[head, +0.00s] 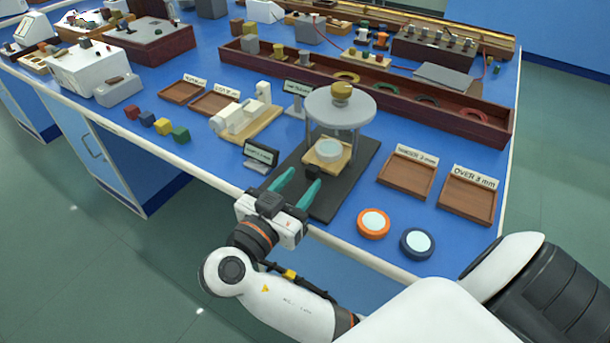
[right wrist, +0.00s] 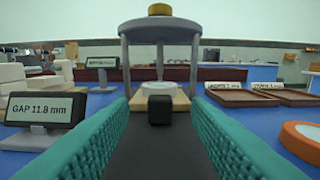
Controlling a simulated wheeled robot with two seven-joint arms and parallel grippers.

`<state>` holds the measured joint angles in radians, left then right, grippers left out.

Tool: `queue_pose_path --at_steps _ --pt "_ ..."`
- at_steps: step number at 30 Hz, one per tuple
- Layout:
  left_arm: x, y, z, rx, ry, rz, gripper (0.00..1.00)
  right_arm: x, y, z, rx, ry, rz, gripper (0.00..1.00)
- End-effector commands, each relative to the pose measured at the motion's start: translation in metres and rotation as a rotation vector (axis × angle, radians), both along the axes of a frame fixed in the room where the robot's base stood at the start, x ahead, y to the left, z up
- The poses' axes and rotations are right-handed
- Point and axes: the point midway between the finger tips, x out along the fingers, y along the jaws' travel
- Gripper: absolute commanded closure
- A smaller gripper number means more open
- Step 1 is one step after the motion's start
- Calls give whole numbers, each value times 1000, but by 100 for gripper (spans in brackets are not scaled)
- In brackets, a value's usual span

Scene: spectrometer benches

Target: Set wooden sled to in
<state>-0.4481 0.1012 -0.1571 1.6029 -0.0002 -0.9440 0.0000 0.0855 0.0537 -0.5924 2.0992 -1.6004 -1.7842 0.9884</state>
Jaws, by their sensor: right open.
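The wooden sled (head: 317,163) sits on a dark base plate (head: 356,176), under the front part of a grey round-topped stand (head: 325,103) with a brass knob on top. A pale round disc (head: 329,150) lies on the sled, and a black block-shaped handle (head: 313,171) is at its front. In the right wrist view the handle (right wrist: 160,110) shows centred between the fingers, with the sled (right wrist: 181,102) behind it. My right gripper (head: 303,177) is open, its teal fingers on either side of the handle's line, with visible gaps. My left gripper is not in view.
A small display (head: 262,153) left of the stand reads "GAP 11.8 mm" in the wrist view. An orange-rimmed disc (head: 374,223) and a blue-rimmed disc (head: 417,243) lie at the front right. Labelled wooden trays (head: 407,174) stand right of the base plate.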

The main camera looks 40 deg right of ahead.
Motion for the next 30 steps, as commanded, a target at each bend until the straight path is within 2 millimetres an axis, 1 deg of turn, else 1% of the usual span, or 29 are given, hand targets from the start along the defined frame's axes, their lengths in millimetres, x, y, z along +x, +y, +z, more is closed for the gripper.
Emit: queue_pose_path --at_steps 1,6,9,12,15,18,26,29,30 --pt "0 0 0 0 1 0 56 -4 11 -2 6 4 2 56" --pt "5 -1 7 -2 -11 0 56 -18 46 -1 4 3 2 56" --pt "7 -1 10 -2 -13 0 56 -25 62 -1 4 3 1 56" --pt "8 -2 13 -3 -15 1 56 -30 74 -1 2 2 0 56" --pt "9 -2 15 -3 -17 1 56 -33 82 0 1 0 0 56" --pt "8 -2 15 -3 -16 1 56 -35 85 0 0 0 -1 56" --pt "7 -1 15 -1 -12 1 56 -35 85 0 0 1 -1 56" --pt "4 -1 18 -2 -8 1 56 -33 86 6 -20 47 12 56" --pt "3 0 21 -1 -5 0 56 -32 88 10 -39 93 24 56"
